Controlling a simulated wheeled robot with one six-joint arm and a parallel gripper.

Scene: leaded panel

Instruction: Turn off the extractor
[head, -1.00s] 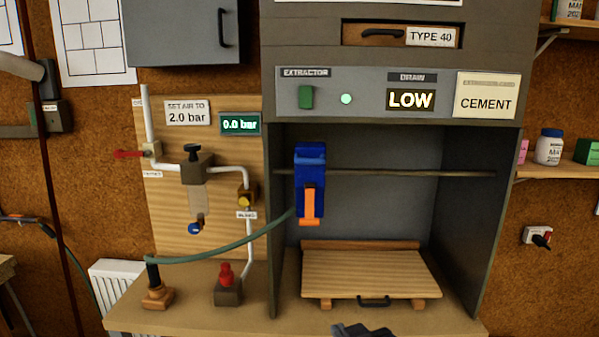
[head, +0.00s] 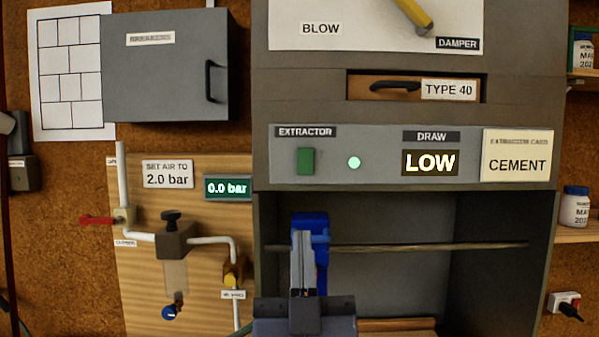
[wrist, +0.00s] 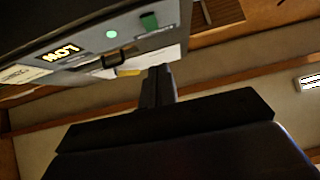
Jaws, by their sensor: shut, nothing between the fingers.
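The extractor switch (head: 306,161) is a green rocker on the grey panel (head: 380,143), under a label reading EXTRACTOR. A round lamp (head: 354,163) to its right glows pale green. The DRAW display (head: 430,162) reads LOW. My gripper (head: 302,240) is shut and empty, pointing up below the switch and apart from it in the head view. In the wrist view the switch (wrist: 149,22) and the lit lamp (wrist: 111,34) show upside down, beyond the shut fingers (wrist: 158,75).
A blue tool (head: 320,228) hangs on the rod (head: 430,246) behind my gripper. A drawer handle (head: 395,86) juts out above the panel. A board with pipes and a 0.0 bar display (head: 227,187) stands at left. The panel's front is clear.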

